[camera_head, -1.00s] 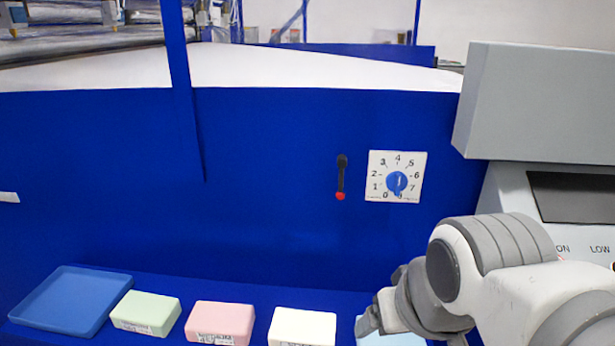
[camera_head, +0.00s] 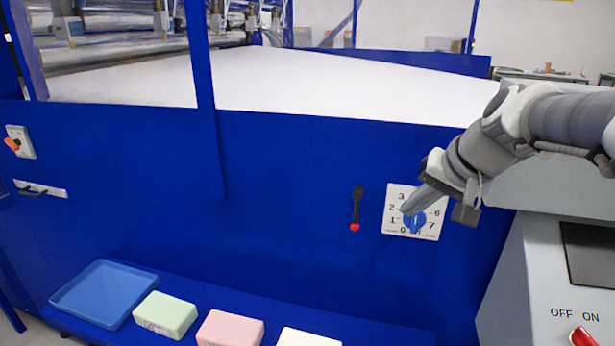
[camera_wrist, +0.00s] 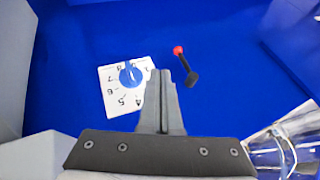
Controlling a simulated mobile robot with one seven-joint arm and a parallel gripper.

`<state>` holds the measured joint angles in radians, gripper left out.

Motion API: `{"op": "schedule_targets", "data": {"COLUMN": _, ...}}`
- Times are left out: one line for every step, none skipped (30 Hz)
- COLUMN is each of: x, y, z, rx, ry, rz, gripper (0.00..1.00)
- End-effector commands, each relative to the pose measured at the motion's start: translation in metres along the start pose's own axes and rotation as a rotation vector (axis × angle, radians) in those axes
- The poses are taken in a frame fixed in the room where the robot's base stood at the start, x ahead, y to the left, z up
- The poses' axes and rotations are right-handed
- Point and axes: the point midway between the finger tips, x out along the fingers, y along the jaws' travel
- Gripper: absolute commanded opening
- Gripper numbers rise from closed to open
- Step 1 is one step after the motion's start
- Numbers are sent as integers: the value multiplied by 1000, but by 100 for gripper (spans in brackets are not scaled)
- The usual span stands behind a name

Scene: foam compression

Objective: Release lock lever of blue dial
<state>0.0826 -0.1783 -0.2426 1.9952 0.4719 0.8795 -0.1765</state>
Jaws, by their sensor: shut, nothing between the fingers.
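The blue dial (camera_head: 414,222) sits on a white numbered plate (camera_head: 395,224) on the blue machine panel; the dial also shows in the wrist view (camera_wrist: 130,75). The lock lever (camera_head: 357,205) is black with a red knob at its lower end, left of the plate, hanging nearly straight down. In the wrist view the lever (camera_wrist: 186,68) appears upside down, right of the fingers. My gripper (camera_head: 405,210) is shut and empty, in front of the plate and covering some of its numbers. In the wrist view my gripper (camera_wrist: 163,75) points between dial and lever. I cannot tell whether it touches the panel.
A blue tray (camera_head: 85,312) and green (camera_head: 166,314), pink (camera_head: 231,330) and white (camera_head: 308,338) foam blocks lie on the low ledge. A grey control box (camera_head: 560,240) with a red switch (camera_head: 582,338) stands at the right.

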Motion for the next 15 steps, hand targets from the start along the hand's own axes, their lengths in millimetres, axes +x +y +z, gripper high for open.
{"op": "schedule_targets", "data": {"x": 0, "y": 1, "z": -7, "rx": 10, "ry": 4, "rz": -2, "gripper": 0}}
{"op": "schedule_targets", "data": {"x": 0, "y": 1, "z": -9, "rx": 14, "ry": 6, "rz": -4, "gripper": 0}}
{"op": "schedule_targets", "data": {"x": 1, "y": 2, "z": -11, "rx": 18, "ry": 7, "rz": -5, "gripper": 0}}
{"op": "schedule_targets", "data": {"x": 1, "y": 2, "z": -12, "rx": 20, "ry": 8, "rz": -6, "gripper": 0}}
{"op": "schedule_targets", "data": {"x": 1, "y": 2, "z": -13, "rx": 21, "ry": 9, "rz": -6, "gripper": 0}}
{"op": "schedule_targets", "data": {"x": 1, "y": 2, "z": -14, "rx": 22, "ry": 10, "rz": -7, "gripper": 0}}
{"op": "schedule_targets", "data": {"x": 1, "y": 2, "z": -14, "rx": 22, "ry": 10, "rz": -7, "gripper": 0}}
{"op": "schedule_targets", "data": {"x": 1, "y": 2, "z": -14, "rx": 22, "ry": 10, "rz": -7, "gripper": 0}}
{"op": "schedule_targets", "data": {"x": 1, "y": 2, "z": -14, "rx": 22, "ry": 10, "rz": -7, "gripper": 0}}
{"op": "schedule_targets", "data": {"x": 1, "y": 2, "z": -14, "rx": 22, "ry": 10, "rz": -7, "gripper": 0}}
{"op": "schedule_targets", "data": {"x": 1, "y": 2, "z": -14, "rx": 21, "ry": 10, "rz": -7, "gripper": 0}}
{"op": "schedule_targets", "data": {"x": 1, "y": 2, "z": -14, "rx": 21, "ry": 10, "rz": -7, "gripper": 0}}
{"op": "schedule_targets", "data": {"x": 1, "y": 2, "z": -14, "rx": 21, "ry": 10, "rz": -7, "gripper": 0}}
{"op": "schedule_targets", "data": {"x": 1, "y": 2, "z": -14, "rx": 21, "ry": 10, "rz": -7, "gripper": 0}}
{"op": "schedule_targets", "data": {"x": 2, "y": 2, "z": -14, "rx": 21, "ry": 9, "rz": -7, "gripper": 0}}
